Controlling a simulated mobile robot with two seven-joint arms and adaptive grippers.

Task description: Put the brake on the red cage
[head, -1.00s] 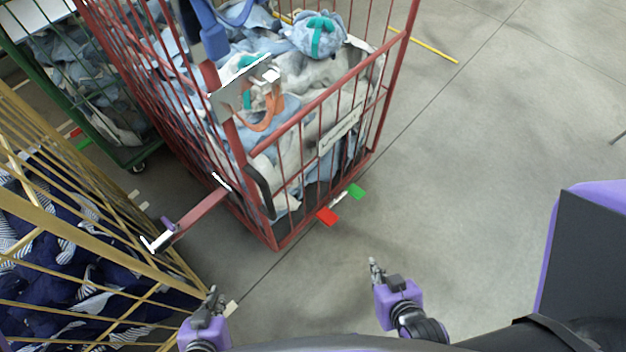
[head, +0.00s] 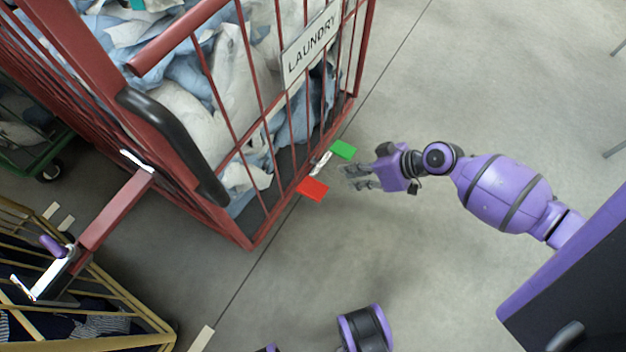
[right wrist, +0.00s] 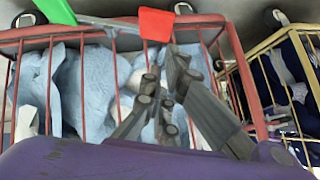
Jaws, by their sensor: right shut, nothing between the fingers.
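The red cage (head: 205,215) is a red-barred laundry cage on the left of the head view, filled with pale blue and white cloth. At its base edge are a red pedal (head: 312,188) and a green pedal (head: 343,150), with a pale metal piece between them. My right gripper (head: 352,178) is shut and empty, just right of the pedals and apart from them. In the right wrist view its fingers (right wrist: 160,90) appear below the red pedal (right wrist: 156,24); the green pedal (right wrist: 57,12) is at upper left. My left gripper is not visible.
A tan cage (head: 150,325) with dark cloth stands at lower left, and a green cage (head: 40,165) behind it. A red bar (head: 115,210) sticks out from the red cage's left corner. The floor (head: 500,90) to the right is clear.

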